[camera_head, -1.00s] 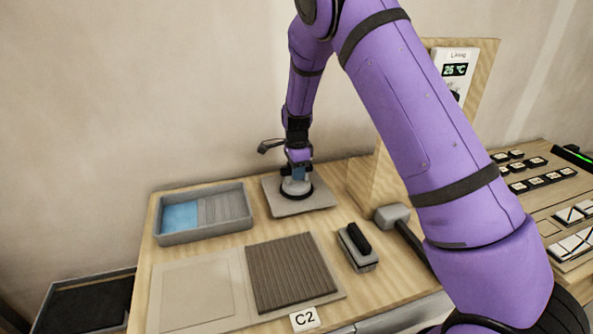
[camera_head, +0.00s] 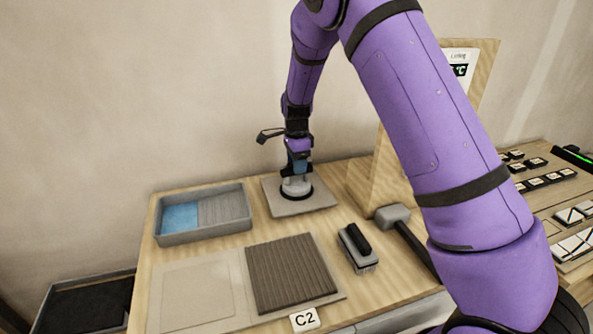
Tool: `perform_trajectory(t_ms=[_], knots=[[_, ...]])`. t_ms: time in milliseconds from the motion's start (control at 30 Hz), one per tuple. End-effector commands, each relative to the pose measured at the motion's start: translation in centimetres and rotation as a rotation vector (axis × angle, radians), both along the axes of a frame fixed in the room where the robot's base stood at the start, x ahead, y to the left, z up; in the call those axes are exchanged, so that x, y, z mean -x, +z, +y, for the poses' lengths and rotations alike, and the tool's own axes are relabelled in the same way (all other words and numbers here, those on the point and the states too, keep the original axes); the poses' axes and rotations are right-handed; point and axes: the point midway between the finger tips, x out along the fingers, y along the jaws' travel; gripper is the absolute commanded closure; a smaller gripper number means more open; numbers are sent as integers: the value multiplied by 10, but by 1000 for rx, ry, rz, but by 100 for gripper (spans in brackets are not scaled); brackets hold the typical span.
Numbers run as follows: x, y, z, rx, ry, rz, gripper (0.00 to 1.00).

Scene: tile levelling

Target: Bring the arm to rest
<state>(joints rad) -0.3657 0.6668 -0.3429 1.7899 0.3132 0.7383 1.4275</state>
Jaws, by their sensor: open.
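My purple arm (camera_head: 425,120) reaches from the lower right up over the bench and down to its wrist at the back. My gripper (camera_head: 298,172) points down, open, just above or around the top of a round grey suction cup with a dark rim (camera_head: 296,188). The cup stands on a square grey tile (camera_head: 287,208) at the back of the bench. Whether the fingers still touch the cup's handle cannot be told at this size.
A grey tray (camera_head: 203,235) with blue contents stands at the left. A ribbed mortar bed (camera_head: 290,273), a float with a black handle (camera_head: 355,247) and a mallet (camera_head: 393,216) lie in front. An upright wooden panel (camera_head: 361,187) stands right of the tile. A dark bin (camera_head: 85,304) is lower left.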

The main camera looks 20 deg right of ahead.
Motion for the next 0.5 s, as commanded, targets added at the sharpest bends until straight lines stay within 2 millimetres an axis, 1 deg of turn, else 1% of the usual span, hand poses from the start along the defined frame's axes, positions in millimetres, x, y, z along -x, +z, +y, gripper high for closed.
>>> perform_trajectory(t_ms=[33,200,300,400,500], knots=[[-1,11,1,-1,1,-4,47],[-1,42,1,-1,0,-4,47],[-1,56,1,-1,1,-3,47],[0,66,1,-1,0,-2,47],[0,71,0,-1,0,-1,47]])
